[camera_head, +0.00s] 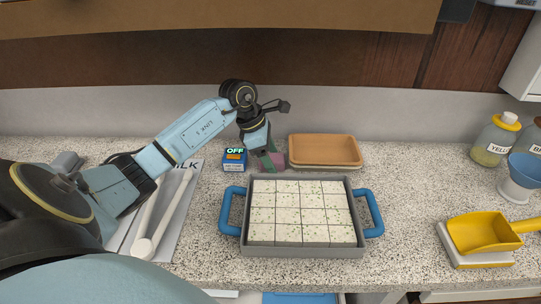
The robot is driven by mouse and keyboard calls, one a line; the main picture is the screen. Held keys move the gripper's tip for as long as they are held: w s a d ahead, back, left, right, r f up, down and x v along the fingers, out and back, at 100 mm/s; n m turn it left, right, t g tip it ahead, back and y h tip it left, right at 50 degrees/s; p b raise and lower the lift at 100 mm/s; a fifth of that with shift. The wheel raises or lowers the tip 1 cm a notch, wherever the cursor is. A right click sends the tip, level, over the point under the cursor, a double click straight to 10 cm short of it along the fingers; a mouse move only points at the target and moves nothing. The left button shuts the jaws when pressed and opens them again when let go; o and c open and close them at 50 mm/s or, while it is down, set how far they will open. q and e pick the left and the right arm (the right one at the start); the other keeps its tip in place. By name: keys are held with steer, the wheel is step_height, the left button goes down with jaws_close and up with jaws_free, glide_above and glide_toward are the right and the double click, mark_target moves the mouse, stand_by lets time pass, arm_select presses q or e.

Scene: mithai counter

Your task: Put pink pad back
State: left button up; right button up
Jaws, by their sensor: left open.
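The pink pad (279,161) lies on the speckled counter behind the grey tray, to the left of the orange-brown tray. My left gripper (268,164) points down at the pad's left side. Its fingers are open, and they partly hide the pad. I cannot tell whether a finger touches it. My right gripper is not in view.
The grey tray (306,251) with blue handles holds rows of white speckled squares. The orange-brown tray (325,150) looks empty. A small blue box reading OFF (234,161) stands left of the gripper. A yellow scoop (478,232), a blue funnel (524,170) and jars (496,140) are at right.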

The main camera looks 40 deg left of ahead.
arm_select(q)
steer(key=shift+r, duration=0.25)
steer(key=v, duration=1.1)
steer(key=shift+r+p, duration=0.4)
steer(key=shift+p, duration=0.05)
